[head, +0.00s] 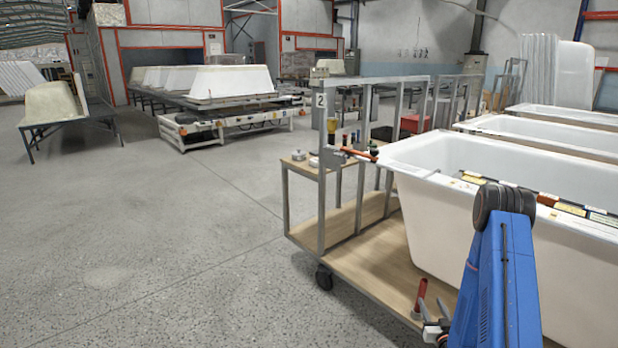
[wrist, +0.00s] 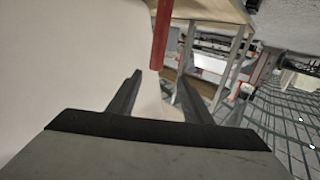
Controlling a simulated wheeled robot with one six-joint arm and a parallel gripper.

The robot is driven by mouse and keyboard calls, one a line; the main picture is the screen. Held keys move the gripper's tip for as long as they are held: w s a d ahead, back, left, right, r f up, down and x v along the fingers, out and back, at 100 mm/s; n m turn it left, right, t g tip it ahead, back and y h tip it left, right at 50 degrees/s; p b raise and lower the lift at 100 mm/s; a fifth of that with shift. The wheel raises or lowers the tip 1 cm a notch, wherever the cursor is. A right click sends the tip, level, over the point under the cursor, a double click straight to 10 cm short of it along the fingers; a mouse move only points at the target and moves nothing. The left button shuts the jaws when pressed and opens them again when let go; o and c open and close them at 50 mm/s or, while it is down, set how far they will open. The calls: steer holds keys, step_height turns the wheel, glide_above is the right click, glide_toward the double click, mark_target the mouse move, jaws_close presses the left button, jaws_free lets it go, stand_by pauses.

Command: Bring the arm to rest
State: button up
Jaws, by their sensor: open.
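My blue arm (head: 498,285) reaches down in the lower right of the head view, in front of the nearest white bathtub (head: 425,200). My gripper (head: 432,306) is low beside the cart's front edge, partly cut off by the frame bottom. In the wrist view both dark fingers of my gripper (wrist: 159,76) stand apart with nothing held between them. A red handle (head: 420,294) stands near the fingertips; in the wrist view a red bar (wrist: 160,35) ends just ahead of the gap. I cannot tell its exact distance from the fingers.
A wheeled cart with a wooden deck (head: 375,255) and grey posts carries the tub. A small side shelf (head: 302,163) holds tools. More tubs (head: 545,130) stand behind. A conveyor (head: 225,125) with tub shells is at the back. Grey floor (head: 150,250) at left is clear.

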steer(key=w+a+r+n+g, duration=0.1)
steer(key=a+r+g, duration=0.15)
steer(key=r, duration=0.65)
steer(key=a+r+g, duration=0.2)
steer(key=a+r, duration=0.2)
steer(key=r, duration=0.5)
steer(key=s+a+r+g, duration=0.2)
steer(key=s+a+r, duration=0.1)
steer(key=s+r, duration=0.25)
steer(key=s+a+r+g, duration=0.2)
steer(key=s+a+r, duration=0.1)
steer(key=s, duration=0.9)
steer(key=s+a+r+g+y, duration=0.1)
steer(key=s+a+r, duration=0.3)
steer(key=s, duration=0.8)
steer(key=s+a+r+g, duration=0.3)
steer(key=s+r, duration=0.3)
steer(key=s, duration=0.6)
steer(key=shift+a+y, duration=0.25)
steer(key=shift+y, duration=0.15)
